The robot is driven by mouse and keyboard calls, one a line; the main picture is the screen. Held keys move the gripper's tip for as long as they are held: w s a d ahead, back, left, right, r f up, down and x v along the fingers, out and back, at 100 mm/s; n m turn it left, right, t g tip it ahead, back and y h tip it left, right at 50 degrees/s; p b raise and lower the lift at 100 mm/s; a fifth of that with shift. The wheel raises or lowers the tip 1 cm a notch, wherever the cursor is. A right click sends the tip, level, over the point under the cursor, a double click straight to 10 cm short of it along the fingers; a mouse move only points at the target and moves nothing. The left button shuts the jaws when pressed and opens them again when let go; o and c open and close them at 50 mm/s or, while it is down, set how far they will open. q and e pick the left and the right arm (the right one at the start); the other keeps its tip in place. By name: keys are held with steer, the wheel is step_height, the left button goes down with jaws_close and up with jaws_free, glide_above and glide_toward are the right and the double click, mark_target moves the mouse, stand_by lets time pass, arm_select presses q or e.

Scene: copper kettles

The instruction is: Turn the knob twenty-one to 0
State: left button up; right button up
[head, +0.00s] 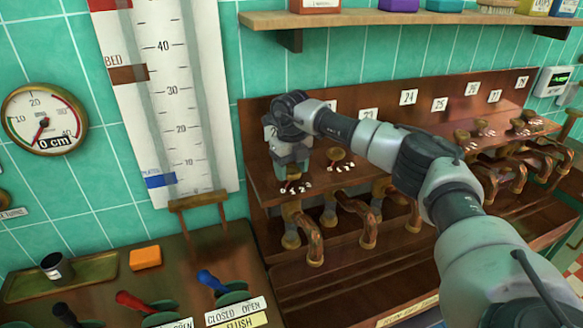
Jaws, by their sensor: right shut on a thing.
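A wooden panel (258,182) carries a row of small knobs over copper spouts. My right gripper (293,170) points down at the leftmost knob position and is shut on the knob there. Its number card (269,131) is partly covered by the gripper; a leading 2 shows. By its place left of 23, I take it as knob twenty-one. The knob (292,179) is mostly hidden between the fingers, so its pointing is unclear. A small white-marked number scale (296,188) shows just under the fingertips. My left gripper is not in view.
The neighbouring knob (337,156) sits close on the right, with copper spouts (312,240) below. At left are a gauge (45,118) reading 0 cm, a tall scale board (170,100), coloured levers (212,281) and an orange block (145,258). A shelf (350,17) runs above.

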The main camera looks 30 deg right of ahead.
mark_target(292, 170)
steer(key=shift+w+r, duration=0.1)
steer(key=shift+r, duration=0.05)
stand_by(0.4)
steer(key=o, duration=0.9)
step_height(292, 170, up, 6)
steer(key=shift+r+b, duration=0.15)
steer(key=shift+b, duration=0.95)
steer(key=shift+r, duration=0.5)
steer(key=shift+f, duration=0.1)
